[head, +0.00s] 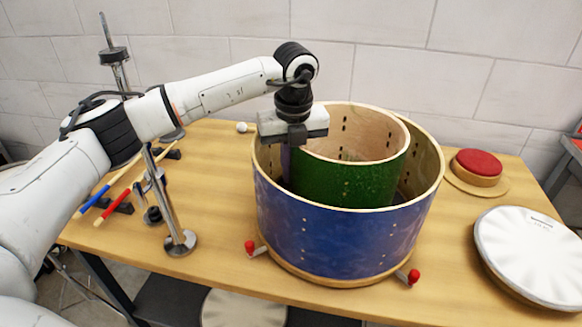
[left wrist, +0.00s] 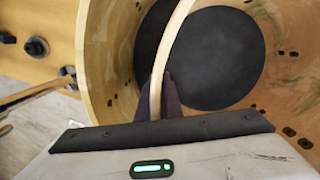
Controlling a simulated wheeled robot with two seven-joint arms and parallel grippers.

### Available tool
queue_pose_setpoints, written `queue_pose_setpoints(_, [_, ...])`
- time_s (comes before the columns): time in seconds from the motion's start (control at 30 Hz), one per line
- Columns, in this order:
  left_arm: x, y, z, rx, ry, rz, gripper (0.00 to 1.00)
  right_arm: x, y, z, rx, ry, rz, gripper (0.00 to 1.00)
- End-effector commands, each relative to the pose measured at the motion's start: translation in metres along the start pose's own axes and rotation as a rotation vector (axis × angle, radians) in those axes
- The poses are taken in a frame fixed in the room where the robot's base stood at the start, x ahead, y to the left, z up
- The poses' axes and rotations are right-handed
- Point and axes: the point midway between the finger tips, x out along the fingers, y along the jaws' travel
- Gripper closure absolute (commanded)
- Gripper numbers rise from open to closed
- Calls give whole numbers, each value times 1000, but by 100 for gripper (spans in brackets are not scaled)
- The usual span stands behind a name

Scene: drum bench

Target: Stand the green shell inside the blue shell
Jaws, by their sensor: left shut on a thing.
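The blue shell (head: 340,239) stands upright on the bench, open at the top. The green shell (head: 345,184) is upright inside the blue shell's rim, its top edge above the blue rim and its lower part hidden by the blue wall. I cannot tell whether its bottom touches down. My left gripper (head: 297,139) is above the left side of the shells, shut on the green shell's wall. In the left wrist view the fingers (left wrist: 159,98) straddle the thin pale wall of the green shell (left wrist: 173,42), with the blue shell's wooden inner wall (left wrist: 100,62) to its left. My right gripper is not in view.
A chrome stand (head: 178,220) and drumsticks (head: 113,206) are at the left of the bench. Red-tipped feet (head: 412,277) are at the blue shell's base. A red-topped round block (head: 478,166) and a white drumhead (head: 530,254) lie at the right. A dark disc (left wrist: 210,58) shows inside the shells.

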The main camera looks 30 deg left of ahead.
Motion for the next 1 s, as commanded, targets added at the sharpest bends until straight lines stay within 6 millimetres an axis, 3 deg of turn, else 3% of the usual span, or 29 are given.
queue_pose_setpoints(0.7, [8,-2,0,-1,-3,-9,100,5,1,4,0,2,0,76])
queue_pose_setpoints(0.83, [11,0,-1,-1,0,-2,76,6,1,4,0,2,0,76])
queue_pose_setpoints(1.0, [11,0,-1,0,0,-2,76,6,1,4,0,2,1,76])
